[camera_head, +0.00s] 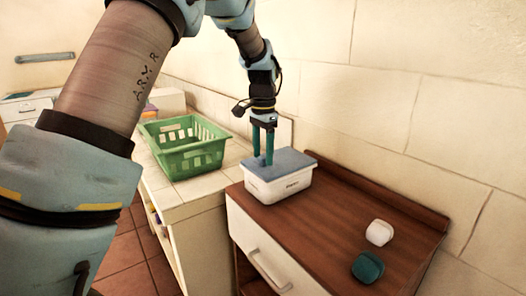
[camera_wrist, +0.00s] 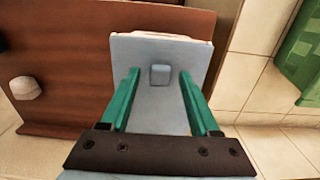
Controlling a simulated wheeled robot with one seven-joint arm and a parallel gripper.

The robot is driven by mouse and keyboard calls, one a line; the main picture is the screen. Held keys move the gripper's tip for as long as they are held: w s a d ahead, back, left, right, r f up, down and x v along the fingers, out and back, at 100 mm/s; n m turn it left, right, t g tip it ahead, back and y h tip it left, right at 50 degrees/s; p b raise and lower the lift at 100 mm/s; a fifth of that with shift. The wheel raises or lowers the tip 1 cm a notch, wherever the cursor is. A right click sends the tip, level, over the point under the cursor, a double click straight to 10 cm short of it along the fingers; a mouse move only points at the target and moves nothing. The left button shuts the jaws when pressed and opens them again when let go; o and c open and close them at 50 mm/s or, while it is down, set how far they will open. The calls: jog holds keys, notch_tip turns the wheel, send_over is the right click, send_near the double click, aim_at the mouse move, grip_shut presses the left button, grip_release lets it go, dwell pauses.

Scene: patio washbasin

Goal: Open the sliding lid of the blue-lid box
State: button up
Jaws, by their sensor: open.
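The blue-lid box is a white box (camera_head: 282,187) with a flat grey-blue lid (camera_head: 290,160), standing at the left end of the brown wooden cabinet top. The lid covers the box top in the head view. In the wrist view the lid (camera_wrist: 183,52) carries a small square knob (camera_wrist: 159,75) on its surface. My gripper (camera_head: 263,163) points down over the lid, its two green fingers apart. In the wrist view the open fingers (camera_wrist: 158,76) lie on either side of the knob, with a gap to it on both sides. Whether the fingertips touch the lid I cannot tell.
A green basket (camera_head: 185,157) stands on the tiled counter (camera_head: 165,195) to the left. A white rounded block (camera_head: 379,232) and a dark teal one (camera_head: 367,267) lie on the wooden top (camera_head: 320,225) at right. A wall runs behind. The wood between box and blocks is clear.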

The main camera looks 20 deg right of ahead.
grip_shut()
dwell(0.4)
dwell(0.9)
